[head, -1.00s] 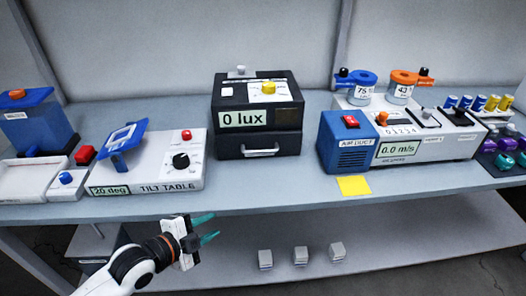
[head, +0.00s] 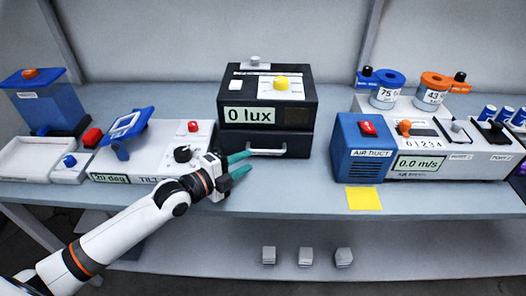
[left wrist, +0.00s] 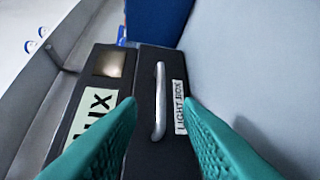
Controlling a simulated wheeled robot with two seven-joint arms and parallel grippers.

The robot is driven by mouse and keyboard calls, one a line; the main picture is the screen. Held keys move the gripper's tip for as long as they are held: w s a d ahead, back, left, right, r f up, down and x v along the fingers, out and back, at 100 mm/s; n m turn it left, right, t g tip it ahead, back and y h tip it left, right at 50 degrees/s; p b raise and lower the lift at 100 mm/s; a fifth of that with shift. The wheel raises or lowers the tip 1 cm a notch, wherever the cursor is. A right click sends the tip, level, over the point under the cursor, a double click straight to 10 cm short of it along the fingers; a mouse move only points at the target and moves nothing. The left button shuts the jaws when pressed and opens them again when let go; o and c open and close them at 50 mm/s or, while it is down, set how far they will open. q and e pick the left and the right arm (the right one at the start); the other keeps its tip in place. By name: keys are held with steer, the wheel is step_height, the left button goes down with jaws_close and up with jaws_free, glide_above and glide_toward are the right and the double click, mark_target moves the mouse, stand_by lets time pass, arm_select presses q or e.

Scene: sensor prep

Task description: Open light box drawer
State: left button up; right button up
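The black light box (head: 266,90) stands on the bench with "0 lux" on its display. Its lower part is a drawer (head: 300,148) with a silver bar handle (head: 267,152), and the drawer looks closed. My left gripper (head: 240,164), with teal fingers, is open just in front and left of the handle. In the left wrist view the handle (left wrist: 159,100) shows between the two spread fingertips (left wrist: 160,105), with no visible contact. The "LIGHT BOX" label (left wrist: 180,107) sits beside it. My right gripper is not in view.
The tilt table (head: 140,150) stands left of the light box, close to my left forearm. The blue air duct (head: 362,150) stands to the right, with a yellow note (head: 363,199) at the bench edge. Several small grey blocks (head: 305,256) lie on the lower shelf.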

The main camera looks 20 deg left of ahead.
mark_target(265, 152)
arm_select(q)
steer(key=x, duration=0.5)
steer(key=shift+w+d, duration=0.1)
steer(key=shift+w, duration=0.15)
steer(key=shift+x, duration=0.8)
steer(key=shift+f, duration=0.1)
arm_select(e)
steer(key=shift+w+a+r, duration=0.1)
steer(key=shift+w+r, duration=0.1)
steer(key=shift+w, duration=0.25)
arm_select(q)
jaws_close()
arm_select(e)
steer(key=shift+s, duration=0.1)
